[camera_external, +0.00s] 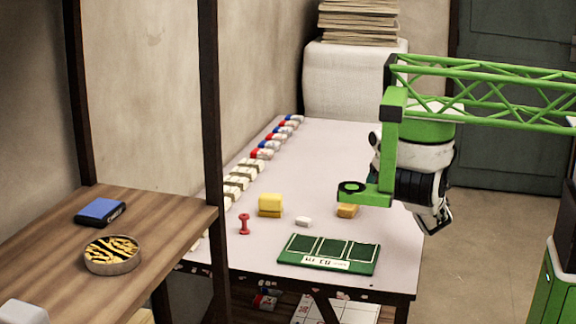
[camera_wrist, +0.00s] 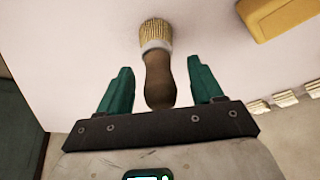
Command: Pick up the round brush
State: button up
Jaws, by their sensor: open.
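The round brush (camera_wrist: 157,62) shows in the wrist view, with pale bristles at the top, a light collar and a brown handle pointing down toward my gripper. My gripper (camera_wrist: 159,80) is open, with one green finger on each side of the handle. The handle lies between the fingers with a gap visible on both sides. In the external view my gripper (camera_external: 434,219) hangs by the right edge of the pale table (camera_external: 340,150); I cannot make out the brush there.
A yellow block (camera_wrist: 285,14) lies to the right of the brush in the wrist view. On the table are a green tray (camera_external: 330,254), a yellow block (camera_external: 270,205), a red spool-shaped piece (camera_external: 244,224) and a small white piece (camera_external: 303,221). A wooden shelf (camera_external: 165,215) stands at left.

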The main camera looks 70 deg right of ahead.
jog(key=shift+x, duration=0.9)
jog(key=c, duration=1.1)
jog(key=shift+r, duration=0.1)
jog(key=shift+c, duration=0.2)
